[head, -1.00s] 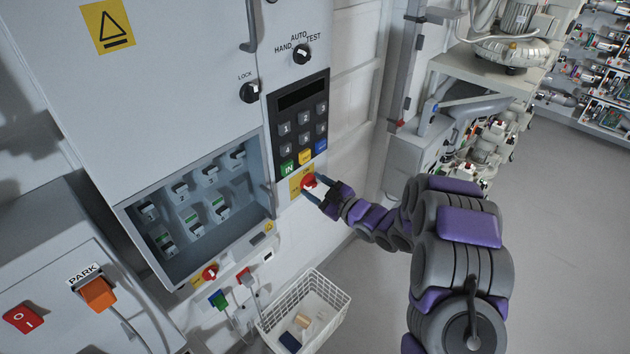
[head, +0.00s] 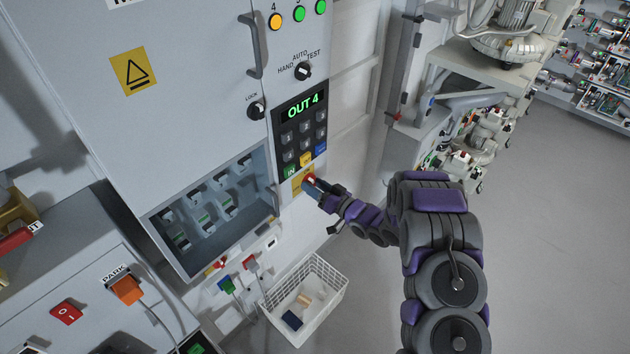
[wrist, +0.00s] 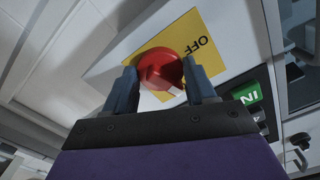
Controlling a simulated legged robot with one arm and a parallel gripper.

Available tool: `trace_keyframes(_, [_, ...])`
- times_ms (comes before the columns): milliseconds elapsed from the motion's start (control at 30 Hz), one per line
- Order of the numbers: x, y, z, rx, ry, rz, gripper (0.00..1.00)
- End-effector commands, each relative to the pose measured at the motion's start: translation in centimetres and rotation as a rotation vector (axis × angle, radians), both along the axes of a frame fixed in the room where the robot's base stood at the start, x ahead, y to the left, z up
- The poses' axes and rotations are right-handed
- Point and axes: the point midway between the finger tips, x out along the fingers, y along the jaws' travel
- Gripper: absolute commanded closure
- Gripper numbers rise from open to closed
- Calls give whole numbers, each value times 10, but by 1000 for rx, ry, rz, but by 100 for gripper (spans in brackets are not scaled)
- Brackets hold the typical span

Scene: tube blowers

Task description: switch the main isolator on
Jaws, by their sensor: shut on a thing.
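The main isolator is a red rotary knob (head: 309,180) on a yellow plate (head: 297,184), below the keypad at the cabinet's right edge. In the wrist view the knob (wrist: 157,72) sits between both fingers, with a white mark at its lower right. The word OFF (wrist: 190,50) shows on the plate above right; any other lettering is hidden. My gripper (head: 315,186) reaches the knob from the right and is shut on it. The keypad display (head: 300,106) is lit green and reads OUT 4.
A yellow lamp (head: 275,21) and green lamps (head: 299,13) glow at the top. A selector knob (head: 303,70) and a lock knob (head: 256,110) sit above. A breaker window (head: 213,212) is left; a white wire basket (head: 325,310) stands below. Floor at right is clear.

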Motion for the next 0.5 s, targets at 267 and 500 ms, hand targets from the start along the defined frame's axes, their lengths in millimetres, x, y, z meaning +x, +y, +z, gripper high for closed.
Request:
trace_keyframes(267, [0, -1, 0, 121, 163, -3, 75])
trace_keyframes(500, [0, -1, -1, 185, 245, -5, 75])
